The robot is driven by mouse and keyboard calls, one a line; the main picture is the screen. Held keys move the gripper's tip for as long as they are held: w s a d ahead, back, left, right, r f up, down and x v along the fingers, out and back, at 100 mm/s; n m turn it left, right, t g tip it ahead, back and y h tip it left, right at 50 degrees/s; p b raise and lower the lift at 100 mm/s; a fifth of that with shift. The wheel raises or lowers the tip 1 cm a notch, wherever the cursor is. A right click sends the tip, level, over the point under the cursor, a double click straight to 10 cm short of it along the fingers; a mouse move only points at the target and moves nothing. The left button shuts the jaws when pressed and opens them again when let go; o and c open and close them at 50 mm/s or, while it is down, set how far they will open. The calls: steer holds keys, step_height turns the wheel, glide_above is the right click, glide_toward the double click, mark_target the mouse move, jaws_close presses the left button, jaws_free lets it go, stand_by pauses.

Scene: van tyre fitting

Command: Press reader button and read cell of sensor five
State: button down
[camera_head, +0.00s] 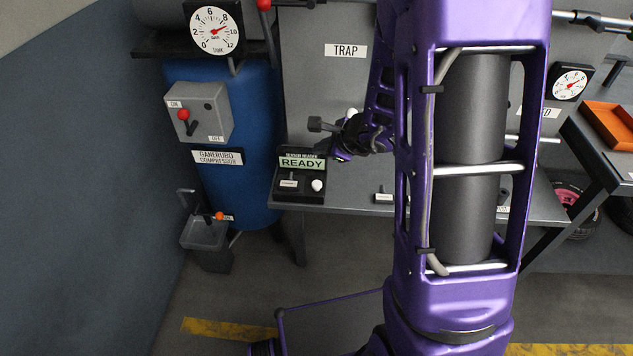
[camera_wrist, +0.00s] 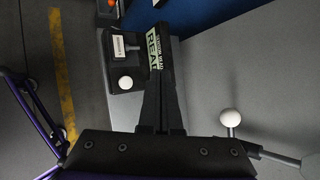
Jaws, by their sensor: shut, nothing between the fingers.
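The reader (camera_head: 301,163) is a dark box at the left end of the grey bench, and its display shows READY. A round white button (camera_head: 317,185) is on its front right; it also shows in the wrist view (camera_wrist: 125,82). A small labelled sensor (camera_head: 289,183) sits on the reader left of the button; its number is too small to read. My gripper (camera_head: 338,154) is just right of the display, partly hidden by my arm. In the wrist view my shut, empty fingers (camera_wrist: 160,95) overlap the reader's display side, apart from the button.
Another small labelled piece (camera_head: 384,197) lies on the bench (camera_head: 350,190) right of the reader. A white-knobbed lever (camera_wrist: 230,118) stands near my gripper in the wrist view. A blue compressor tank (camera_head: 245,120) stands left. An orange tray (camera_head: 610,125) is far right.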

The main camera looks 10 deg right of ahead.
steer(key=shift+f, duration=0.1)
steer(key=b, duration=0.7)
glide_toward(316, 181)
steer(key=w+f, duration=0.1)
steer(key=w+a+f, duration=0.1)
steer(key=w, duration=0.1)
steer(key=w+a, duration=0.1)
steer(key=shift+w+a+f, duration=0.15)
steer(key=shift+w+f, duration=0.25)
stand_by(1.2)
steer(key=shift+f, duration=0.35)
steer(key=shift+f, duration=0.8)
stand_by(0.8)
stand_by(0.3)
steer(key=shift+r+p, duration=0.65)
steer(key=shift+r, duration=0.55)
steer(key=shift+r, duration=0.1)
